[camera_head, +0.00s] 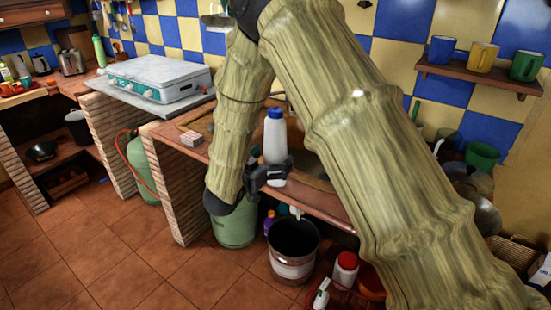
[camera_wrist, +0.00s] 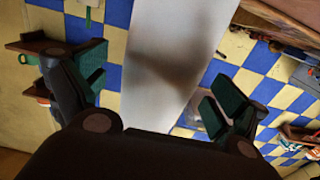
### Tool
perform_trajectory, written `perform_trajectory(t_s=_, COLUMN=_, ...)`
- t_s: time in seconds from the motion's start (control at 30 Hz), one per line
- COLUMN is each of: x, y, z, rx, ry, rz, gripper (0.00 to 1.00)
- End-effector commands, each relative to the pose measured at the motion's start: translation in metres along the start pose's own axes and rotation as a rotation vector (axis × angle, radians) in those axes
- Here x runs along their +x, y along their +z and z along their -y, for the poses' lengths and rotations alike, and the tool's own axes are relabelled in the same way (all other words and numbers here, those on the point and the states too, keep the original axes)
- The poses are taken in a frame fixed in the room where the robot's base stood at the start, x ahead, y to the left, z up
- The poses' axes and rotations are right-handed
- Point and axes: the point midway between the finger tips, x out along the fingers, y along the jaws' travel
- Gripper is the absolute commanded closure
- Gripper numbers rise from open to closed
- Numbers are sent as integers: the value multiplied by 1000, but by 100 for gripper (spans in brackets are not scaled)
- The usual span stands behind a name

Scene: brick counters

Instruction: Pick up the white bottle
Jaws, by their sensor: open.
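The white bottle (camera_head: 275,142) with a blue cap stands upright on the wooden counter, near its front edge. My gripper (camera_head: 272,172) is at the lower part of the bottle, in front of it in the head view. In the wrist view, the bottle's white side (camera_wrist: 165,65) fills the space between the two open fingers of my gripper (camera_wrist: 158,88). A gap shows on the left, while the right finger is close to the bottle's edge. I cannot tell whether either finger touches it. The bottle's base is partly hidden by my gripper.
A small brick-like block (camera_head: 191,138) lies on the counter left of the bottle. A white stove (camera_head: 160,78) stands further left. A wall shelf (camera_head: 478,78) holds mugs. My arm hides much of the counter's right side.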

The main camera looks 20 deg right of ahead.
Motion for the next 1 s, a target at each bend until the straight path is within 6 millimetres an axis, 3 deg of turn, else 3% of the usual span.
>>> perform_trajectory(t_s=0.13, x=15, y=0, z=0, rx=0, ry=1, rz=0, gripper=3)
perform_trajectory(t_s=0.37, x=16, y=1, z=0, rx=0, ry=0, rz=0, gripper=3)
perform_trajectory(t_s=0.63, x=16, y=1, z=0, rx=0, ry=0, rz=0, gripper=52)
perform_trajectory(t_s=1.0, x=16, y=-2, z=0, rx=1, ry=0, rz=-2, gripper=52)
